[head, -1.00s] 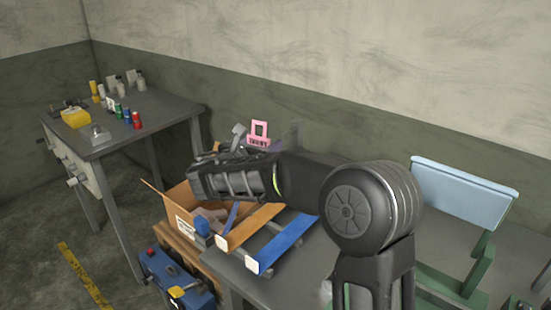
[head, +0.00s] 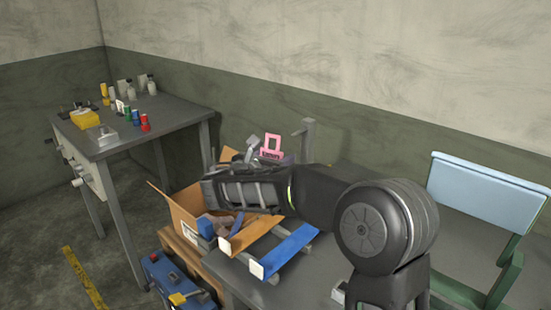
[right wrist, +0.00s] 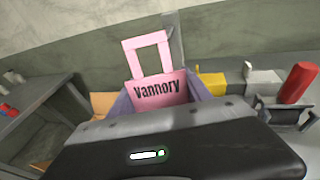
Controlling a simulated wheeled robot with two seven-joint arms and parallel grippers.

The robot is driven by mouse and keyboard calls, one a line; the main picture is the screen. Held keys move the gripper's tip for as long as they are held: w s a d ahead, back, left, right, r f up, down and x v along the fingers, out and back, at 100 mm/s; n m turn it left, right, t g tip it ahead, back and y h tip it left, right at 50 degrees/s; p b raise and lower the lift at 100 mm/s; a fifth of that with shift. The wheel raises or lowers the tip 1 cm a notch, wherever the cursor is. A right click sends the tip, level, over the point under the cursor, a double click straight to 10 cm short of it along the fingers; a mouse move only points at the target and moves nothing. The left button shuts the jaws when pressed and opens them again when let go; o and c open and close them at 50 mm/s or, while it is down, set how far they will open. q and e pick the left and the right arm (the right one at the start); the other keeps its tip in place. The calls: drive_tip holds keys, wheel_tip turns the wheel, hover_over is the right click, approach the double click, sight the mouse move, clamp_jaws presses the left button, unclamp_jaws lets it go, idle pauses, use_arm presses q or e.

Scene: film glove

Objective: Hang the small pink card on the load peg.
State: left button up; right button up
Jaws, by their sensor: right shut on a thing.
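The small pink card (head: 272,154), with a square loop on top, stands upright above the cardboard box in the head view. In the right wrist view the card (right wrist: 160,90) shows dark lettering reading "Vannory", and its loop is open and empty. My right gripper (right wrist: 158,100) is shut on the card's lower part, with a purple-grey finger on each side. A grey upright post (head: 308,138), perhaps the load peg, stands to the right of the card. In the right wrist view the post (right wrist: 174,42) rises behind the loop's right side. I cannot tell the gap between them. My left gripper is out of view.
A cardboard box (head: 179,212) of mixed items lies below my arm, beside blue (head: 287,252) and orange bars. A grey bench (head: 190,124) with bottles and a yellow block is at left. A light-blue-backed chair (head: 487,190) is at right. A blue toolbox (head: 172,280) sits lower left.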

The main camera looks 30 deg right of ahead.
drive_tip(key=w+d+f, duration=0.1)
drive_tip(key=w+d, duration=0.1)
drive_tip(key=d, duration=0.7)
drive_tip(key=shift+w+d+f, duration=0.15)
drive_tip(key=shift+w+f, duration=0.2)
drive_tip(key=shift+w, duration=0.05)
idle(0.5)
idle(0.6)
drive_tip(key=o, duration=1.4)
drive_tip(key=shift+c, duration=0.2)
drive_tip(key=b+v, duration=0.1)
drive_tip(key=v, duration=0.6)
drive_tip(key=shift+s+a, duration=0.2)
drive_tip(key=shift+a, duration=0.15)
